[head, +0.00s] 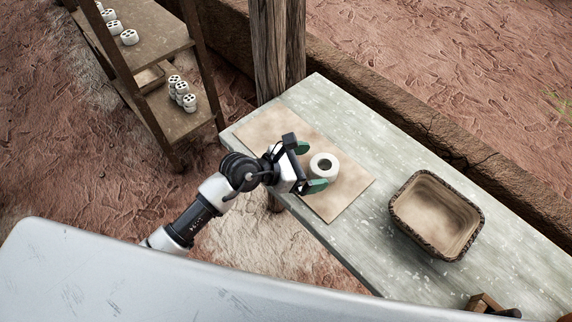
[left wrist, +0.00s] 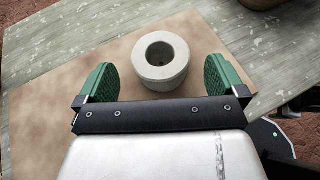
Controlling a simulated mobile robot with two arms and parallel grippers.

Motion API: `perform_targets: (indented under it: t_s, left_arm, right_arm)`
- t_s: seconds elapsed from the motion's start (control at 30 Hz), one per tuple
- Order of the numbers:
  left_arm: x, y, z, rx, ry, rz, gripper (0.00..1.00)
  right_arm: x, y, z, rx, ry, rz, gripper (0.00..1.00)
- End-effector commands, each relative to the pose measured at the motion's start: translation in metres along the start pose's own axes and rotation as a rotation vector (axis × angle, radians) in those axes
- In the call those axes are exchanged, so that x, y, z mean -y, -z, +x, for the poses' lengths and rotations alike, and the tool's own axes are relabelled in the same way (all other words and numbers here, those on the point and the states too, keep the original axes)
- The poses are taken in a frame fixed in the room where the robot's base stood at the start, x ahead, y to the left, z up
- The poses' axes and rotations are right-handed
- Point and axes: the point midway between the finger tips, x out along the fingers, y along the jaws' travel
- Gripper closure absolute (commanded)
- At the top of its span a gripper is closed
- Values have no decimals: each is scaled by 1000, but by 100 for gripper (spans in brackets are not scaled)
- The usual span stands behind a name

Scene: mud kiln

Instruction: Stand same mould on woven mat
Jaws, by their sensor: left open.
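The mould (head: 324,161) is a short whitish cylinder with a round hole in its top. It stands upright on the flat tan woven mat (head: 349,194), which lies on the grey table. My left gripper (head: 314,165) is open at the mould's left side, its green fingers spread apart. In the left wrist view the mould (left wrist: 161,62) stands on the mat (left wrist: 60,75), ahead of and between the open fingers (left wrist: 161,80), with a gap on both sides. My right gripper does not show.
A dark-rimmed basket (head: 398,213) stands on the table (head: 345,110) to the right. A wooden post (head: 276,45) rises behind the table. A shelf (head: 150,45) at upper left holds several white holed pieces. A small brown object (head: 484,303) lies at lower right.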

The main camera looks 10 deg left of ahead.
Motion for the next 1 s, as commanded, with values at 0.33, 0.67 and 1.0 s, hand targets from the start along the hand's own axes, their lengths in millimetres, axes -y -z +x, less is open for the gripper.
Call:
perform_targets:
  t_s: [0.33,0.67,1.0]
  left_arm:
    - [0,2,-70,-2,-1,1,1]
    - [0,0,-88,0,0,0,1]
    - [0,0,-87,0,0,0,1]
  right_arm:
    - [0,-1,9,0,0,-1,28]
    - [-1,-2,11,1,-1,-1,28]
    - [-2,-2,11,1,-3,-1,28]
